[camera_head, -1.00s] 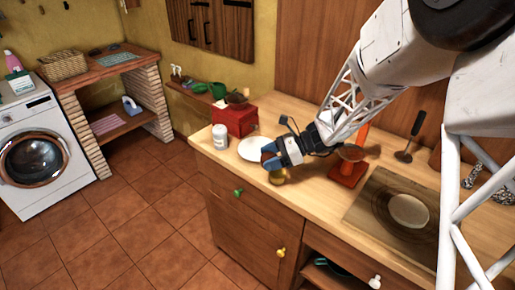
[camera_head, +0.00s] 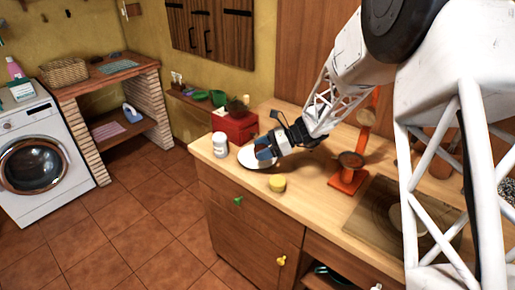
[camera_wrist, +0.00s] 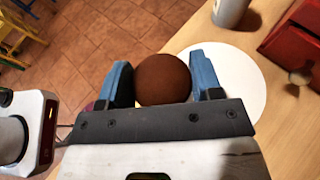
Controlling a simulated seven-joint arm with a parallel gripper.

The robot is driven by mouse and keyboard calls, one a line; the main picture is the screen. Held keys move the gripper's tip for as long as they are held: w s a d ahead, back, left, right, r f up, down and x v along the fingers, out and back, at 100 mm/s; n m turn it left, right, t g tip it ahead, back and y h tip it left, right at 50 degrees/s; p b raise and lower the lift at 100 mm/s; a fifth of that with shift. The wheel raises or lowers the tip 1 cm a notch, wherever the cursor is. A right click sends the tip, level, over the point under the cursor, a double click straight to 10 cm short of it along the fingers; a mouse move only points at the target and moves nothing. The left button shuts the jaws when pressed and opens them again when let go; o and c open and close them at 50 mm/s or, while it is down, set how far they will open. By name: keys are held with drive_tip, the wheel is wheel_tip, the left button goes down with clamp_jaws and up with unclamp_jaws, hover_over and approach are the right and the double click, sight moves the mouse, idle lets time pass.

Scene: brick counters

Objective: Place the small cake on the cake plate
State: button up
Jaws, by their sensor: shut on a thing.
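The small cake (camera_wrist: 163,79) is a round brown thing between the blue fingers of my gripper (camera_wrist: 163,84) in the wrist view. My gripper is shut on it. In the head view my gripper (camera_head: 264,154) is over the white cake plate (camera_head: 246,160), and the cake is mostly hidden there by the fingers. In the wrist view the plate (camera_wrist: 248,82) shows beyond and to the right of the cake. I cannot tell whether the cake touches the plate.
A white jar (camera_head: 220,145) stands just left of the plate, and a red box (camera_head: 235,126) stands behind it. A small yellow thing (camera_head: 277,183) sits nearer the counter's front edge. An orange scale-like stand (camera_head: 348,178) and a wooden board (camera_head: 385,215) are to the right.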

sight(258, 147)
drive_tip(key=w, duration=0.4)
drive_tip(key=w+a, duration=0.1)
drive_tip(key=w, duration=0.1)
drive_tip(key=shift+w+f, duration=0.2)
drive_tip(key=shift+f, duration=0.1)
drive_tip(key=shift+f, duration=1.75)
drive_tip(key=shift+f, duration=0.15)
drive_tip(key=o, duration=0.9)
drive_tip(key=shift+d+r, duration=0.15)
drive_tip(key=shift+r, duration=0.05)
drive_tip(key=shift+v, duration=3.7)
